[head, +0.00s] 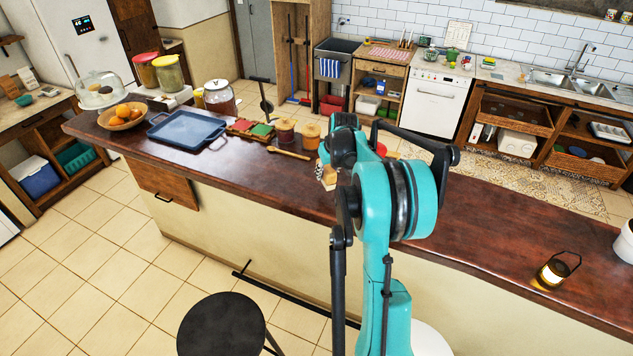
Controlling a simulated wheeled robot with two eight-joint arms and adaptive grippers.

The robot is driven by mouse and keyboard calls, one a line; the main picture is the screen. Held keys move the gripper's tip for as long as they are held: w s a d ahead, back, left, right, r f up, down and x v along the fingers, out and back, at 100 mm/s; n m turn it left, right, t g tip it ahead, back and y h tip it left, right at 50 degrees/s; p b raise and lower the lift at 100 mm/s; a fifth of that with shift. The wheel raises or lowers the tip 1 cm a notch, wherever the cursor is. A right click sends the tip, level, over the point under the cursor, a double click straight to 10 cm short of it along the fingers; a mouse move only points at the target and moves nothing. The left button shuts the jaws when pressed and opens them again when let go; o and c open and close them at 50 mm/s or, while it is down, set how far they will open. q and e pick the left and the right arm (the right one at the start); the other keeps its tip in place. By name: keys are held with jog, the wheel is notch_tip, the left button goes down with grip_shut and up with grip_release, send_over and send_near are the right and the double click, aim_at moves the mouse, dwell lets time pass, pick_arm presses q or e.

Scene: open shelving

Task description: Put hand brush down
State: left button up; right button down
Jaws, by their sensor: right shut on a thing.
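My right arm reaches up through the middle of the head view, and its teal links cover much of the counter behind. My right gripper (333,155) is the dark part at the arm's far end, low over the dark wooden counter (480,225). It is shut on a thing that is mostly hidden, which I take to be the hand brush. A small tan piece with a dark-and-white patch (328,178) shows just below the gripper. I cannot tell whether it is part of the brush or whether it touches the counter. My left gripper is not in view.
Left of the gripper are a wooden spoon (288,153), spice jars (310,135), a blue tray (187,132) and a bowl of oranges (124,117). A lantern (555,270) stands at the right. The counter between arm and lantern is clear. A dark stool (222,325) stands in front.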

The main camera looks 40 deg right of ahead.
jog(key=w, duration=0.1)
jog(key=w+a+f, duration=0.1)
jog(key=w+f, duration=0.1)
jog(key=shift+a, duration=0.3)
notch_tip(320, 180, down, 4)
jog(key=shift+w+f+p, duration=0.1)
jog(key=shift+p, duration=0.4)
jog(key=c, duration=1.1)
grip_release()
jog(key=shift+f, duration=0.1)
jog(key=shift+o, duration=0.2)
